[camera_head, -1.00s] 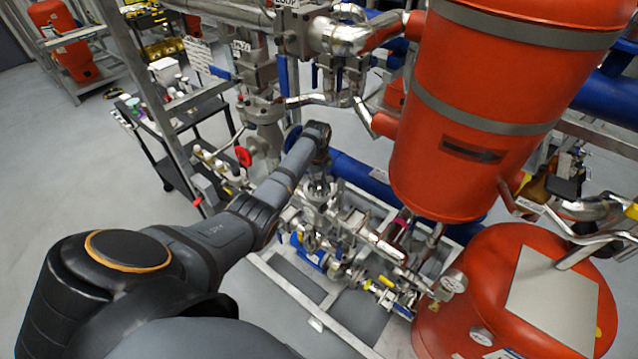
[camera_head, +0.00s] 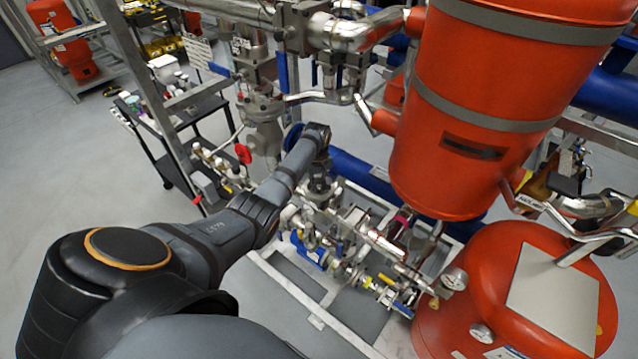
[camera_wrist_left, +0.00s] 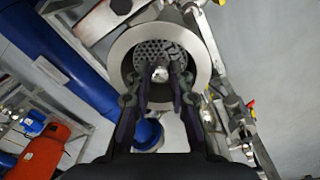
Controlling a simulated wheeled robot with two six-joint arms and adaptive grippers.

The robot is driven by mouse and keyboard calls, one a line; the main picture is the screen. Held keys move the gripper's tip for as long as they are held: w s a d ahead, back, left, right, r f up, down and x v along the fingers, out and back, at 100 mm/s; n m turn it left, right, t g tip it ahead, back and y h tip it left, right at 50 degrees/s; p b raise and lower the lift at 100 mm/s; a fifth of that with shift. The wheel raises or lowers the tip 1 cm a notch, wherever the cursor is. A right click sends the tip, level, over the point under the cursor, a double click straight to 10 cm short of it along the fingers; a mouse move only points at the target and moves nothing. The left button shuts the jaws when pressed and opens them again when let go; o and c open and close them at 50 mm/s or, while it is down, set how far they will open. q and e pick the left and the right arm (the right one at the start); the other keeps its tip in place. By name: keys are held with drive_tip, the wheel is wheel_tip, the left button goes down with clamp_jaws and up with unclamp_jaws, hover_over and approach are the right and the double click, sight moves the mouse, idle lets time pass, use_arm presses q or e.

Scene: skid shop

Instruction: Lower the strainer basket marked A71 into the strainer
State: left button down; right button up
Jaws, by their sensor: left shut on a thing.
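My left gripper (camera_head: 319,184) hangs under my left wrist over the pipework, small and partly hidden in the head view. In the left wrist view, my left gripper (camera_wrist_left: 160,80) has its fingers closed together on the strainer basket (camera_wrist_left: 152,50), a grey metal part with a perforated face. The basket shows within the round, pale metal rim of the strainer (camera_wrist_left: 122,52). The fingers cover the basket's lower part and the grip point. How deep the basket sits, and whether it touches the rim, I cannot tell. The A71 mark is not readable. My right gripper is not in view.
A large orange vessel (camera_head: 490,120) and a lower orange tank (camera_head: 500,270) stand right of the arm. A blue pipe (camera_head: 360,175) runs behind the gripper. A valve with a red handwheel (camera_head: 243,154) and a black cart (camera_head: 165,135) are at left. Grey floor is clear farther left.

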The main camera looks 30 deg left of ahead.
use_arm(q)
drive_tip(key=c, duration=0.8)
unclamp_jaws()
drive_tip(key=shift+r, duration=0.15)
wheel_tip(320, 180, up, 3)
drive_tip(key=p, duration=0.3)
wheel_tip(320, 180, up, 2)
drive_tip(key=shift+r, duration=1.15)
